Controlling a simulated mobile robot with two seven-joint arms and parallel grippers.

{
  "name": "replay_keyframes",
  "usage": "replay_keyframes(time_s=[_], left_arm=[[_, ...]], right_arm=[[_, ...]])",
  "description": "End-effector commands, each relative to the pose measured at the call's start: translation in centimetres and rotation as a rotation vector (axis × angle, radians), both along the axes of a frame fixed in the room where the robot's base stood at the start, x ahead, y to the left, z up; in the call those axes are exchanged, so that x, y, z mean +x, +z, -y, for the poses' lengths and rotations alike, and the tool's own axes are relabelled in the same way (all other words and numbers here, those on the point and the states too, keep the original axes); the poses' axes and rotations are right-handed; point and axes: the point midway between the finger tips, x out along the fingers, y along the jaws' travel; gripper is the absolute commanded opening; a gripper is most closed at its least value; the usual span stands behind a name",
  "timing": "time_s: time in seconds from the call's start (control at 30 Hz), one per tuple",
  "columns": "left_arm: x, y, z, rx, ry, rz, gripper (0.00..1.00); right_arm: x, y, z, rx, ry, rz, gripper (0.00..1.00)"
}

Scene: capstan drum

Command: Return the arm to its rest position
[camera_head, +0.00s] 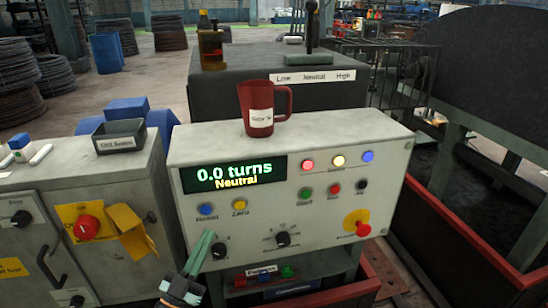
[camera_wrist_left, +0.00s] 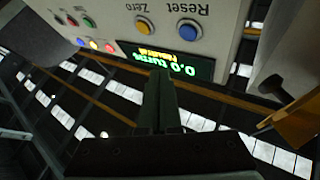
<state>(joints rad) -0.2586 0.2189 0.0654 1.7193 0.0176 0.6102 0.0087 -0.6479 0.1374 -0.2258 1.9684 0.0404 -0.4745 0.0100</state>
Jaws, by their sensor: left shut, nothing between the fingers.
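My left gripper (camera_head: 207,240) is low in front of the control panel (camera_head: 400,155), below the blue Reset button (camera_head: 206,209). Its fingers are together with nothing between them. In the left wrist view the closed fingers (camera_wrist_left: 160,80) point toward the panel's display (camera_wrist_left: 190,68), which appears upside down there. In the head view the display (camera_head: 235,174) reads "0.0 turns" and "Neutral". I cannot tell whether the fingertips touch the panel. My right gripper is not in view.
A red mug (camera_head: 262,118) stands on the panel's top. A lever (camera_head: 311,30) stands behind it by a Low, Neutral, High label. A cabinet (camera_head: 120,190) with a red knob (camera_head: 86,227) and yellow flap stands left. A red emergency button (camera_head: 362,229) is at lower right.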

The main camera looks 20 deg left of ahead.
Motion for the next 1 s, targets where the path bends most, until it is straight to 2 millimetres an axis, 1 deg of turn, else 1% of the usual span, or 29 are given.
replay_keyframes(time_s=[0.07, 0.13, 0.17, 0.27, 0.3, 0.37, 0.4, 0.47, 0.5, 0.6, 0.7, 0.8, 0.9, 1.0], left_arm=[[0.0, -0.1, 0.1, -0.001, -0.001, -0.009, 0.00], [-0.1, -0.8, 0.5, -0.008, -0.003, -0.053, 0.00], [-0.2, -1.4, 0.8, -0.012, -0.005, -0.087, 0.00], [-1.0, -4.4, 2.3, -0.034, -0.014, -0.263, 0.00], [-1.7, -6.1, 3.2, -0.045, -0.019, -0.356, 0.00], [-3.2, -8.8, 4.7, -0.059, -0.028, -0.507, 0.00], [-4.5, -10.6, 5.7, -0.069, -0.034, -0.608, 0.00], [-6.7, -13.1, 7.2, -0.080, -0.044, -0.754, 0.00], [-8.3, -14.5, 8.1, -0.084, -0.051, -0.844, 0.00], [-12.3, -17.3, 10.1, -0.094, -0.067, -1.040, 0.00], [-15.3, -19.0, 11.4, -0.097, -0.078, -1.174, 0.00], [-17.1, -19.9, 12.2, -0.098, -0.086, -1.245, 0.00], [-17.6, -20.2, 12.4, -0.098, -0.087, -1.267, 0.00], [-17.5, -20.3, 12.3, -0.098, -0.087, -1.267, 0.00]], right_arm=[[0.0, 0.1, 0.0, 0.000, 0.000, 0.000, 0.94], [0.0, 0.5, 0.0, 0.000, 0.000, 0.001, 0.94], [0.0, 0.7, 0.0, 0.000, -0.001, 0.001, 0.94], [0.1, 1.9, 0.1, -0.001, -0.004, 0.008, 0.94], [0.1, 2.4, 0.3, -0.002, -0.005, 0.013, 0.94], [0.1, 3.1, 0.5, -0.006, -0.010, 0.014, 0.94], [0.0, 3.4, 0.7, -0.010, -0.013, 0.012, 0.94], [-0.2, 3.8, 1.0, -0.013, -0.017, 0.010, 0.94], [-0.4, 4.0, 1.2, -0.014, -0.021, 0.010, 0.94], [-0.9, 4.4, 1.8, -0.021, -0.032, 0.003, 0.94], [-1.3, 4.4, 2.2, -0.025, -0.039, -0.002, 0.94], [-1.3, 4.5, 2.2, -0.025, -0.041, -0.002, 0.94], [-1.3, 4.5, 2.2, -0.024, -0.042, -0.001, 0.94], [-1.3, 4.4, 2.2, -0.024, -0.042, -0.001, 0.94]])
